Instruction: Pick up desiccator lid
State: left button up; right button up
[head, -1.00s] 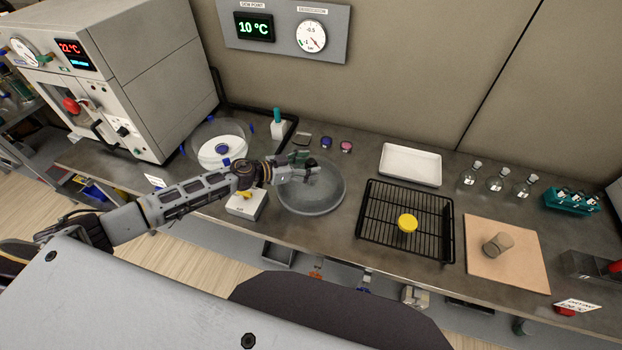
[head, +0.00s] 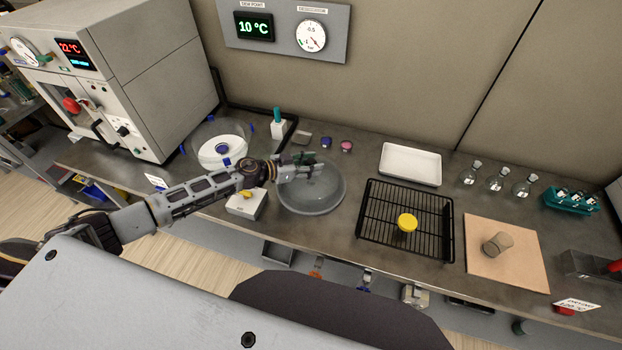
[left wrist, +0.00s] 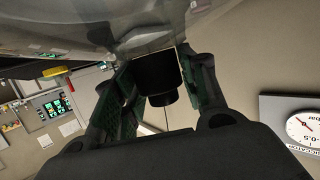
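The desiccator lid (head: 312,198) is a clear glass dome lying on the bench, left of the wire rack. In the left wrist view its pale glass (left wrist: 110,25) fills the top, with a black knob (left wrist: 157,75) sticking out of it. My left gripper (head: 305,168) is at the top of the lid; in the left wrist view its two fingers (left wrist: 162,88) stand on either side of the knob, very close to it. Whether both pads touch the knob is not clear. The desiccator base (head: 221,150) with a white plate stands open to the left. My right gripper is out of view.
A white box with a yellow part (head: 246,204) stands just left of the lid. The black wire rack (head: 376,238) with a yellow-capped item (head: 407,222) is to its right. A white tray (head: 411,165), small flasks (head: 497,180) and a cork mat (head: 520,270) lie farther right.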

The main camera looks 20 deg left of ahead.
pick_arm(q)
jog(key=shift+f, duration=0.1)
grip_shut()
dwell(0.3)
jog(key=shift+r, duration=0.95)
jog(key=shift+r+p, duration=1.4)
jog(key=shift+r, duration=2.8)
